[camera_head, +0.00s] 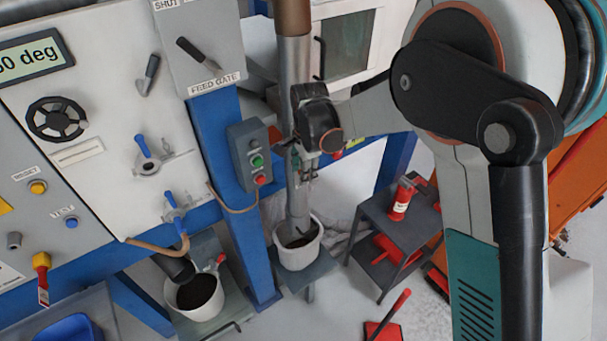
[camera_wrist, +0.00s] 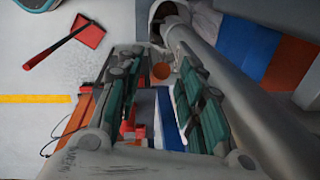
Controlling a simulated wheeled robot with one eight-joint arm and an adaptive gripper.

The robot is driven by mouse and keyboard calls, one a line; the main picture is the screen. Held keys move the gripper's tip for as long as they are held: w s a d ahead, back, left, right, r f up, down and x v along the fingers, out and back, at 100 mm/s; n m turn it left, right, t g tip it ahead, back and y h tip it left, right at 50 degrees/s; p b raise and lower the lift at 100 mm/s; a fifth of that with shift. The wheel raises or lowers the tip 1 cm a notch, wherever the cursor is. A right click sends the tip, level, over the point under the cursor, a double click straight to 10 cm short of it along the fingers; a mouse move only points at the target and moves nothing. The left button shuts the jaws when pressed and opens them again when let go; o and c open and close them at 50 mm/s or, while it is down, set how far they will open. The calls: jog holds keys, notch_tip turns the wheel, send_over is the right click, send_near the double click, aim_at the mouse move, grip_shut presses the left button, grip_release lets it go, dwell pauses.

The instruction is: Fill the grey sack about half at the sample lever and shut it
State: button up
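My gripper (camera_head: 308,172) hangs beside the grey vertical pipe (camera_head: 297,130), next to the button box. In the wrist view its two fingers (camera_wrist: 160,105) stand apart with nothing visibly held between them. I cannot make out a grey sack for certain; pale, bunched material (camera_head: 338,216) lies behind the pipe's bucket, and I cannot tell what it is. Two blue-handled levers, an upper one (camera_head: 146,150) and a lower one (camera_head: 175,208), sit on the white panel to the left. No readable label marks either as the sample lever.
White buckets stand under the pipe (camera_head: 298,258) and the black spout (camera_head: 200,310), with dark material inside. A button box (camera_head: 250,156) is on the blue post. A grey step stand (camera_head: 405,225) holds a red canister (camera_head: 402,200). A red dustpan (camera_wrist: 88,32) lies on the floor.

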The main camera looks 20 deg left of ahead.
jog(key=shift+w+f, duration=0.1)
jog(key=shift+f, duration=1)
grip_shut()
jog(key=shift+w+d+r+g+y+b, duration=0.2)
jog(key=shift+w+d+g+y+b, duration=0.25)
jog(key=shift+g+y+b, duration=0.25)
jog(key=shift+w+r+g+y, duration=0.25)
jog(key=shift+g+y, duration=0.15)
jog(key=shift+g, duration=0.1)
